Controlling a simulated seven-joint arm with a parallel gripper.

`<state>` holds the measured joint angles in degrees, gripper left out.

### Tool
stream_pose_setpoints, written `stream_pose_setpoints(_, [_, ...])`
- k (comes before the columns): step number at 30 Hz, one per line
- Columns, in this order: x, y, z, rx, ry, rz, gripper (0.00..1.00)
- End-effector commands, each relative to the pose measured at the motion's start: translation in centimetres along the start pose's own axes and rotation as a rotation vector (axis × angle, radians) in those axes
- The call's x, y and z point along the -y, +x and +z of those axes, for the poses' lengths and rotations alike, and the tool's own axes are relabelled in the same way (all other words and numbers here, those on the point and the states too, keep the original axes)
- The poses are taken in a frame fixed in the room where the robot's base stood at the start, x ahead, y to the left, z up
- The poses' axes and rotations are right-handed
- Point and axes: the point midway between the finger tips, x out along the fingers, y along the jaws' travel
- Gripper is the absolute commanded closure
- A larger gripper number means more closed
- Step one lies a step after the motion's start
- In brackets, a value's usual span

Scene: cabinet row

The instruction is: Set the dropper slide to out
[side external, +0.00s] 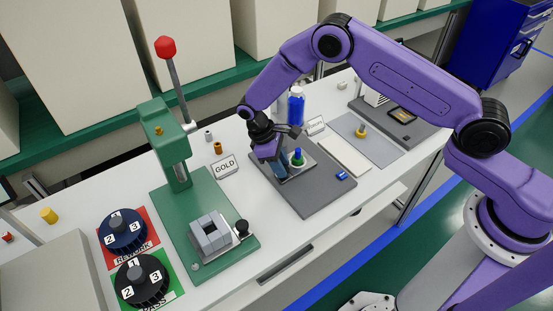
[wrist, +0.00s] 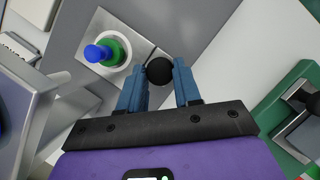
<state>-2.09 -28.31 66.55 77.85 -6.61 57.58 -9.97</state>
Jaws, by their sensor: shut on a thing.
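A light metal plate (wrist: 104,24) on a grey base carries a green ring (wrist: 117,50) with a blue plug (wrist: 98,53) in it. A round black knob (wrist: 159,70), seemingly the dropper slide's handle, is beside the plate, by a thin dark slot. My gripper (wrist: 160,80) has its two blue fingers on either side of the knob and is shut on it. In the side external view my gripper (side external: 279,163) is low over the grey base (side external: 322,196), just left of the green and blue piece (side external: 297,158). The knob is hidden there by my gripper, and the slide's position cannot be told.
A blue bottle (side external: 296,106) stands behind the base. A small blue block (side external: 342,176) lies on its right part. A white pad (side external: 344,155) is to the right.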

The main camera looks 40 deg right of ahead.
Motion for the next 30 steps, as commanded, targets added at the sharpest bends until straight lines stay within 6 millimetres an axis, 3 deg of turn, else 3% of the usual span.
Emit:
stream_pose_setpoints(18, [6.6,2.4,5.8,0.001,-0.004,-0.001,1.00])
stream_pose_setpoints(30, [7.6,2.8,6.8,0.006,-0.002,-0.002,1.00])
